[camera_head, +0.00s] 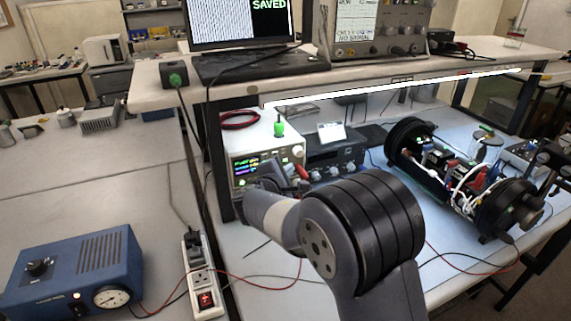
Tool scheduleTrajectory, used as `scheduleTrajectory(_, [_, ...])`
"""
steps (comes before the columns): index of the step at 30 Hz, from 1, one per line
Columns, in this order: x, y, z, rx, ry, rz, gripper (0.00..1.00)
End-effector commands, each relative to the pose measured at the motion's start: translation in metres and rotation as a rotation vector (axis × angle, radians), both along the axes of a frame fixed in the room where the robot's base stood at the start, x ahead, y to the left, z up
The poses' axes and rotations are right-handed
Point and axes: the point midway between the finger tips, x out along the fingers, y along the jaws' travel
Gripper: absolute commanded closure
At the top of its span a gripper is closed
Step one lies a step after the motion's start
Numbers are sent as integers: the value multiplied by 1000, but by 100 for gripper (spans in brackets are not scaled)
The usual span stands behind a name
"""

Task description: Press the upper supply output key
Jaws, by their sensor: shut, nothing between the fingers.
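The bench supply (262,161), a light box with a lit multicoloured display and knobs, stands under the shelf left of centre. I take it for the upper supply, but I cannot tell for sure. Its output key cannot be made out; the lower part of its front is covered by my arm. My gripper (262,190) is shut and empty, close in front of the lower front of this supply. Its fingertips are largely hidden by my own wrist, so I cannot tell whether they touch the panel.
A dark instrument with knobs (338,157) stands right of the supply. An opened black cylinder with wiring (415,160) lies at the right. The shelf (160,97) carries a laptop (240,25) and an oscilloscope-like unit (378,28). A blue gauge box (75,268) and power strip (203,285) sit left.

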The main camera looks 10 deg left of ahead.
Motion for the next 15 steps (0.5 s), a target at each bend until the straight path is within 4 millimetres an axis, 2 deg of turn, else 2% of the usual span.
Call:
scheduleTrajectory(5, [-2,-1,-1,0,0,0,100])
scheduleTrajectory(15, [-28,-21,-3,0,-1,1,100])
